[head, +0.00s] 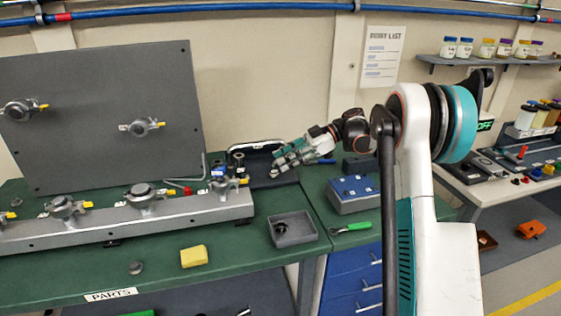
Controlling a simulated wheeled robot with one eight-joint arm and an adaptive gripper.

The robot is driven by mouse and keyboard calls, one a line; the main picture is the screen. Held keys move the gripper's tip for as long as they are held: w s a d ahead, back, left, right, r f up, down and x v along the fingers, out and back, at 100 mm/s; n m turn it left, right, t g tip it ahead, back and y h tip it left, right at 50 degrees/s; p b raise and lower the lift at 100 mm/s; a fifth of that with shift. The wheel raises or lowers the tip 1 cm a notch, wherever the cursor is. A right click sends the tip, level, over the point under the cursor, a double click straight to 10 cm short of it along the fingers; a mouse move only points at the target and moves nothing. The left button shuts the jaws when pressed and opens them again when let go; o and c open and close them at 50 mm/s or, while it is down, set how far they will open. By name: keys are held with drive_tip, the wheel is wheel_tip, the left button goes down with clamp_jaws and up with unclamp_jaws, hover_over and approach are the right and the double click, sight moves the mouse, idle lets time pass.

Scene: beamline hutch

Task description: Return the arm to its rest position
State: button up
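My arm rises at the right of the head view and bends over toward the left at the back of the green bench. My gripper (276,166) points left, over or just in front of a dark tray (262,148) with a pale rim. Its fingers are small and overlap in this view, so I cannot tell whether they are open or shut. No held object can be made out between them. How high it is above the tray is unclear.
A grey panel (100,90) with clamps stands at left behind a metal rail (110,222). On the green bench are a small grey bin (280,239), a yellow sponge (194,256), a blue-topped box (353,190) and a green-handled tool (352,227). A jar shelf (480,63) hangs at right.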

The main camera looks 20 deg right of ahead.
idle(0.3)
drive_tip(key=s+a+r+m+t+h, duration=0.1)
drive_tip(key=s+a+r+m+h, duration=0.1)
drive_tip(key=s+a+m+h, duration=0.25)
drive_tip(key=s+a+r+m+t+h, duration=0.1)
drive_tip(key=s+a+r+m+h, duration=0.2)
drive_tip(key=s+a, duration=0.4)
drive_tip(key=s+d+f+m+t+h, duration=0.2)
drive_tip(key=s+m, duration=0.3)
drive_tip(key=s, duration=0.7)
drive_tip(key=s+d+f+m+t+h, duration=0.2)
drive_tip(key=s+m+h, duration=0.2)
drive_tip(key=s, duration=0.8)
drive_tip(key=shift+d+m, duration=0.3)
drive_tip(key=shift+m, duration=0.15)
drive_tip(key=shift+s, duration=0.1)
idle(0.5)
